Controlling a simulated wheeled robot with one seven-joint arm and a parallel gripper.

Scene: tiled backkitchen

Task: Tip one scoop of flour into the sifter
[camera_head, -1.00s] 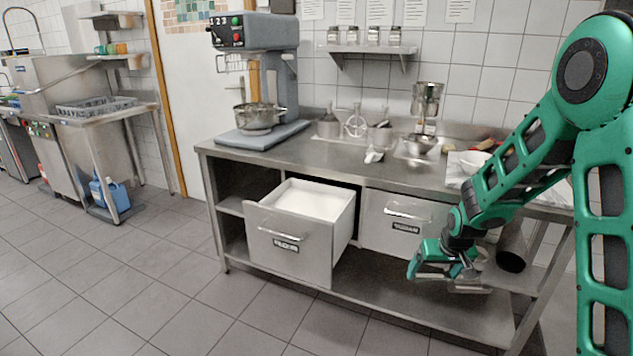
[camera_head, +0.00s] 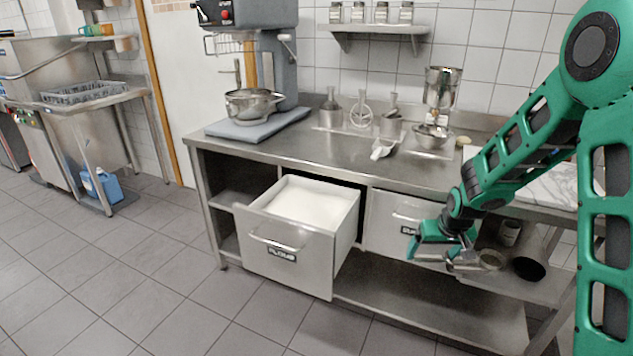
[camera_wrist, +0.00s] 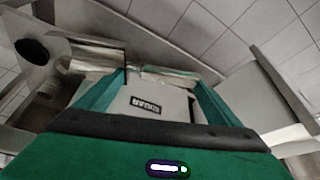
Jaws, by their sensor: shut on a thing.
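The flour drawer (camera_head: 290,252) is pulled open, with white flour (camera_head: 310,204) inside. A metal cup (camera_head: 442,86), which looks like the sifter, stands on the counter over a metal bowl (camera_head: 432,137). My gripper (camera_head: 447,250) is low in front of the closed drawer, right of the flour drawer.
The closed drawer (camera_head: 402,222) is beside the flour drawer; its label (camera_wrist: 146,105) shows in the wrist view. A mixer with a metal bowl (camera_head: 253,103) stands at the counter's left. Metal utensils (camera_head: 362,112) stand at the back. A dark pot (camera_head: 530,268) is at lower right. The floor in front is clear.

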